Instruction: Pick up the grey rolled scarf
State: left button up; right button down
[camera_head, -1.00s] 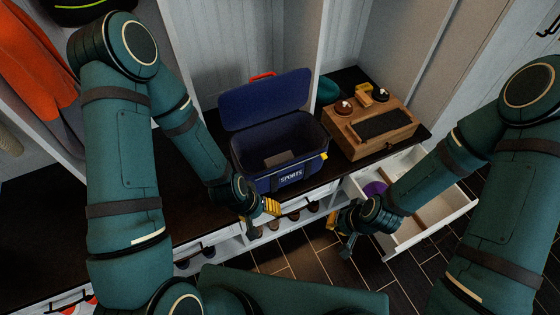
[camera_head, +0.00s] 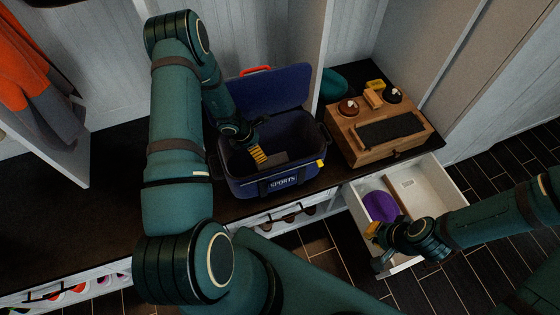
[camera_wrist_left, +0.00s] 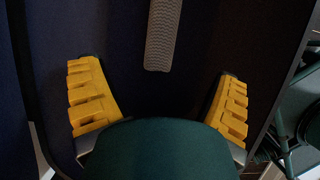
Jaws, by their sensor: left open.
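The grey rolled scarf (camera_head: 277,161) lies inside the open blue sports bag (camera_head: 278,184), partly hidden in the head view. In the left wrist view the scarf (camera_wrist_left: 163,35) is a grey textured strip at top centre, ahead of and between the fingertips. My left gripper (camera_head: 257,154) reaches down into the bag from above. Its two yellow-padded fingers (camera_wrist_left: 158,100) stand wide apart with nothing between them, apart from the scarf. My right gripper (camera_head: 375,245) is open and empty at the front left of the pulled-out drawer.
The white drawer (camera_head: 440,180) holds a purple object (camera_head: 380,206). A wooden box (camera_head: 352,148) with small items stands right of the bag on the dark bench top (camera_head: 60,210). The bag's raised lid (camera_head: 270,97) stands behind its opening, close to my left arm.

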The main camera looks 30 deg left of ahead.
aim_at(270, 159)
pick_arm(q)
jog(key=b+x, duration=0.1)
jog(key=x, duration=0.7)
jog(key=shift+d+f, duration=0.15)
jog(key=shift+b+x, duration=0.85)
jog(key=shift+x, duration=1.8)
jog(key=shift+s, duration=0.1)
jog(key=c, duration=1.3)
